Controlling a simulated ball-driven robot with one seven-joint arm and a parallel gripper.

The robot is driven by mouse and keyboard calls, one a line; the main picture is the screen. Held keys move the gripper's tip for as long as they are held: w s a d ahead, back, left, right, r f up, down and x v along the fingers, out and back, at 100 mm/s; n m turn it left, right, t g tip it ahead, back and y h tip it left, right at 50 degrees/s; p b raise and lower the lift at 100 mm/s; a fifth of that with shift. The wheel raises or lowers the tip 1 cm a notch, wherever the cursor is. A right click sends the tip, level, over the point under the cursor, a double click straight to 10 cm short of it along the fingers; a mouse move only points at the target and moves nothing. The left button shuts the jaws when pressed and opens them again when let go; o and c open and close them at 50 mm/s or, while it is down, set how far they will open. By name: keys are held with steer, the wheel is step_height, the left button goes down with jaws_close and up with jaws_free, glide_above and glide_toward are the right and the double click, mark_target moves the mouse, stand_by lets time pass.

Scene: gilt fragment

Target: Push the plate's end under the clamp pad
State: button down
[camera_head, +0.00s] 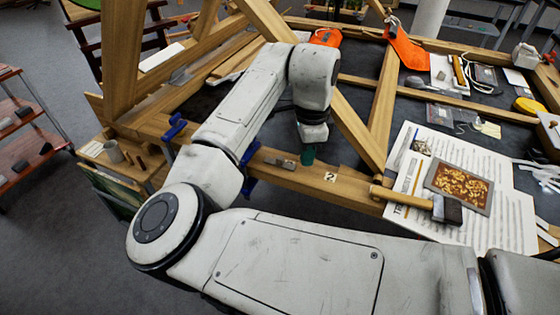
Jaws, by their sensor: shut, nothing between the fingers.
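A small grey metal plate (284,163) lies on the front wooden beam, left of my gripper. A blue clamp (249,184) is on the beam's front edge just left of the plate; my arm partly covers its upper part, and I cannot make out its pad. Whether the plate's left end is under the pad cannot be told. My gripper (307,158) points down close to the plate's right end, its dark green tip low over the beam. It is shut and holds nothing. Contact with the plate is too small to tell.
Another blue clamp (174,129) is further left. A marked white tag (330,177) lies right of my gripper. A mallet (440,208) and a gilt panel (459,187) rest on printed sheets at right. A slanted timber (358,136) stands close behind my gripper.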

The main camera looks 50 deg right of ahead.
mark_target(283, 158)
steer(key=shift+f+b, duration=0.7)
steer(key=shift+f, duration=0.75)
stand_by(0.3)
steer(key=shift+r+p, duration=0.2)
steer(key=shift+p, duration=0.15)
steer(key=shift+w+a, duration=0.35)
steer(key=shift+w, duration=0.55)
steer(key=shift+w+a, duration=0.4)
steer(key=shift+w, duration=0.55)
steer(key=shift+w+a, duration=0.35)
steer(key=shift+w, duration=0.55)
steer(key=shift+s+d, duration=0.15)
steer(key=shift+s, duration=0.25)
stand_by(0.3)
step_height(283, 158, up, 9)
steer(key=p, duration=0.8)
stand_by(0.7)
